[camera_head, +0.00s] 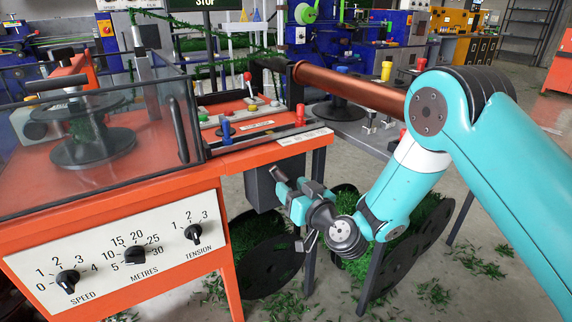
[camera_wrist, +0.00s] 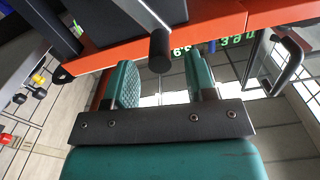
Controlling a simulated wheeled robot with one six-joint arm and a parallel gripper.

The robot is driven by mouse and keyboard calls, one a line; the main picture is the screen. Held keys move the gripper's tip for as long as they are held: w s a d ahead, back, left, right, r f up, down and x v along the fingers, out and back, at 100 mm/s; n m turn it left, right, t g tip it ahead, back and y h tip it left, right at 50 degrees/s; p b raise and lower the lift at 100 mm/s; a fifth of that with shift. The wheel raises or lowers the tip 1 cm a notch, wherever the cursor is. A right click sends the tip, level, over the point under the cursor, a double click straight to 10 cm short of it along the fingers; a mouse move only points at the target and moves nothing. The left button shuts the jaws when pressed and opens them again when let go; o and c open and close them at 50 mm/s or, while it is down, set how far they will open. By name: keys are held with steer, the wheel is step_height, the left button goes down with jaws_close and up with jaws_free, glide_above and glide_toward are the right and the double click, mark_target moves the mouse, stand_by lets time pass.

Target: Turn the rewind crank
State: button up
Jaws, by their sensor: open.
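In the wrist view, a black cylindrical grip (camera_wrist: 159,50) on a grey metal rod (camera_wrist: 140,14) looks like the rewind crank's handle. It shows between the two teal fingers of my gripper (camera_wrist: 160,78), near their tips. My gripper is open, with a gap on either side of the handle; I cannot tell whether the handle is fully between the pads. In the head view my gripper (camera_head: 290,189) is below the front right edge of the orange bench (camera_head: 230,154), beside a dark box (camera_head: 262,186).
A panel with dials (camera_head: 130,252) fronts the bench, and a clear guard (camera_head: 100,140) stands on it. Large black reels (camera_head: 268,262) of green material stand on the floor below my gripper. A copper-coloured roller (camera_head: 350,88) runs above. Green scraps litter the floor.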

mark_target(286, 181)
steer(key=p+x, duration=0.2)
steer(key=shift+w+a+r, duration=0.2)
steer(key=shift+w+a+f+p, duration=0.2)
steer(key=shift+w+p, duration=0.2)
steer(key=shift+p, duration=0.1)
steer(key=shift+c, duration=0.3)
jaws_close()
